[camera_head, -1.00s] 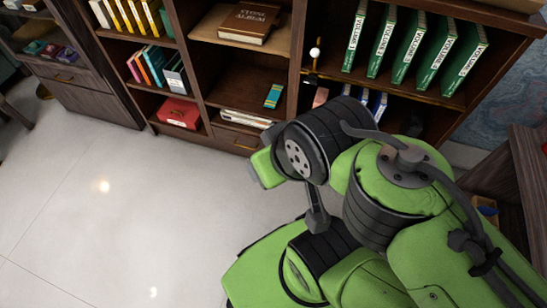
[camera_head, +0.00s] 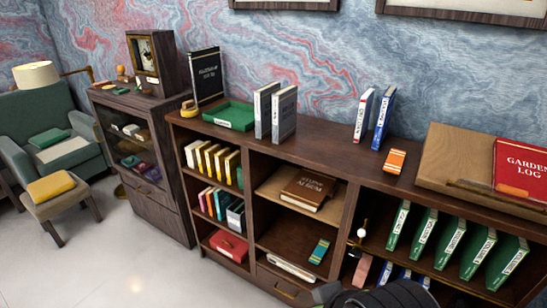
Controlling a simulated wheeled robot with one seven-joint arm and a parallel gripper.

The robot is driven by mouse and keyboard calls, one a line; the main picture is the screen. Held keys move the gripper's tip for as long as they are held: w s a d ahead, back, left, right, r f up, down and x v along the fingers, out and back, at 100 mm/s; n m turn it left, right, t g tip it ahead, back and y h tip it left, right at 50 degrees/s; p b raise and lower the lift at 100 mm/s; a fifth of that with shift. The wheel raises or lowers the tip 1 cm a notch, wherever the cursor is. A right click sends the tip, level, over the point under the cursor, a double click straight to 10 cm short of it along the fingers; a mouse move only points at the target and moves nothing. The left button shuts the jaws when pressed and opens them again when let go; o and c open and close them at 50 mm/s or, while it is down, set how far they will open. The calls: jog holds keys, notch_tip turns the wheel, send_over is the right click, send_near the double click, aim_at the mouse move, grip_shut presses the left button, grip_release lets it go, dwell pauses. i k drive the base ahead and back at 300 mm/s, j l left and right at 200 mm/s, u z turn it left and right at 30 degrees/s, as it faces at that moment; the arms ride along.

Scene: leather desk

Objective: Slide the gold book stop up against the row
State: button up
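A row of green volumes (camera_head: 455,244) leans in the upper right compartment of the low bookcase, with gaps between the books. At the left end of that compartment, a small gold upright with a white ball knob (camera_head: 361,233) stands apart from the row; it looks like the gold book stop. Its lower part is dark and too small to make out. My gripper is not in view. Only a black ribbed part of my arm shows at the bottom edge, in front of the lower right shelf.
The bookcase top (camera_head: 330,152) holds grey books (camera_head: 283,114), a green tray (camera_head: 229,115), red and blue books, an orange box (camera_head: 395,161) and a wooden slope with a red book (camera_head: 521,169). A brown album (camera_head: 307,187) lies in the middle compartment. Floor is clear at lower left.

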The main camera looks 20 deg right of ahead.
aim_at(361, 232)
jog(key=z, duration=1.75)
